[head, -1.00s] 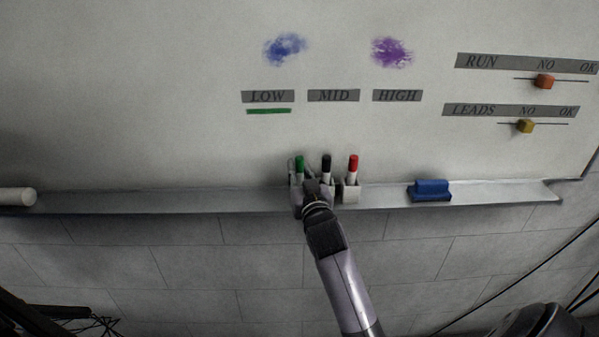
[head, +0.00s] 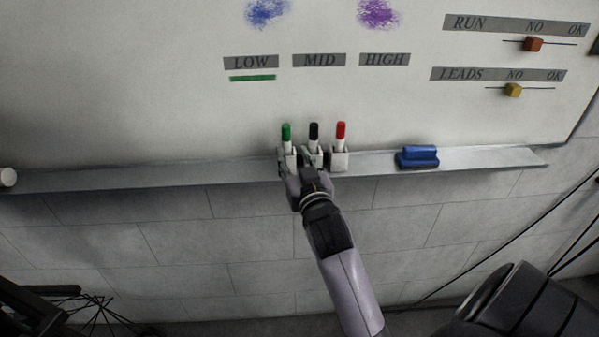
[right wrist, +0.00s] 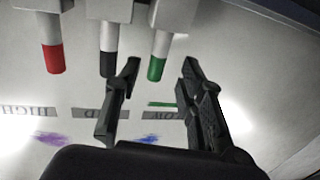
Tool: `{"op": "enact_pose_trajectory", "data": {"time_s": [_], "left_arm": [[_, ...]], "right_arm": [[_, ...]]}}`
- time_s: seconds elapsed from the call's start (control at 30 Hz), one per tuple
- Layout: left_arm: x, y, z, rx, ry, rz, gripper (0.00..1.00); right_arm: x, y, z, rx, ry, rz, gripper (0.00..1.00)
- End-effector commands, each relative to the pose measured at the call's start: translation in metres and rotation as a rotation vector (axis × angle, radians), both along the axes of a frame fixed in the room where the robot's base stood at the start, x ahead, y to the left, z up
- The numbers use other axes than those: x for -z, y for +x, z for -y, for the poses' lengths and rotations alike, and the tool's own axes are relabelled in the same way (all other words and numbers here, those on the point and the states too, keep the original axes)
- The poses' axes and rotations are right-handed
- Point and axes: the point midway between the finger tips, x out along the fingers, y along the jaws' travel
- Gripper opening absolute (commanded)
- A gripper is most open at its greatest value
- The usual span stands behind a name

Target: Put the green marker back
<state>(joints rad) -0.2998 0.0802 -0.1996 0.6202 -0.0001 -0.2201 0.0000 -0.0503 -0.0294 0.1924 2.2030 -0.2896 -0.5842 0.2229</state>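The green marker (head: 286,134) stands upright, cap up, in the left cup of the white holder (head: 340,161) on the tray. In the right wrist view, which is upside down, the green marker (right wrist: 160,55) appears between the two spread finger tips, with a gap on each side. My right gripper (head: 298,162) is open and empty, low in front of the holder; its black fingers also show in the right wrist view (right wrist: 160,66). It hides part of the left and middle cups. My left gripper is not in view.
A black marker (head: 314,132) and a red marker (head: 340,132) stand beside the green one. A blue eraser (head: 418,157) lies right on the tray (head: 180,178). A short green line (head: 252,78) is under LOW. The tray's left stretch is mostly clear.

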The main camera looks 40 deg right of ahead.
Motion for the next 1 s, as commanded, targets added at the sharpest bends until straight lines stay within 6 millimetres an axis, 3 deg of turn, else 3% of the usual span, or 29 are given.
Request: {"op": "enact_pose_trajectory", "data": {"time_s": [0.1,0.3,0.57,0.67,0.77,0.87,0.9,1.0], "left_arm": [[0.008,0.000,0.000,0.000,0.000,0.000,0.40],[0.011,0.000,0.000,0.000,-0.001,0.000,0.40],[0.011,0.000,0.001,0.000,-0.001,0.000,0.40],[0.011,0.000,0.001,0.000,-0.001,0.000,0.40],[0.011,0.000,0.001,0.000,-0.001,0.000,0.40],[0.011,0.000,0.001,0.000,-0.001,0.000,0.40],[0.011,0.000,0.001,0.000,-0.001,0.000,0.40],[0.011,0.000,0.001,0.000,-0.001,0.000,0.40]], "right_arm": [[0.003,-0.021,-0.007,0.001,0.001,-0.002,0.36],[0.001,-0.041,-0.015,0.000,0.001,0.000,0.36],[0.001,-0.043,-0.016,0.000,0.000,-0.002,0.36],[0.019,-0.037,-0.020,-0.015,0.003,-0.036,0.36],[0.071,-0.021,-0.032,-0.057,0.010,-0.128,0.36],[0.157,-0.009,-0.054,-0.124,0.026,-0.277,0.36],[0.197,-0.009,-0.065,-0.154,0.033,-0.345,0.36],[0.295,-0.025,-0.090,-0.223,0.048,-0.512,0.36]]}}
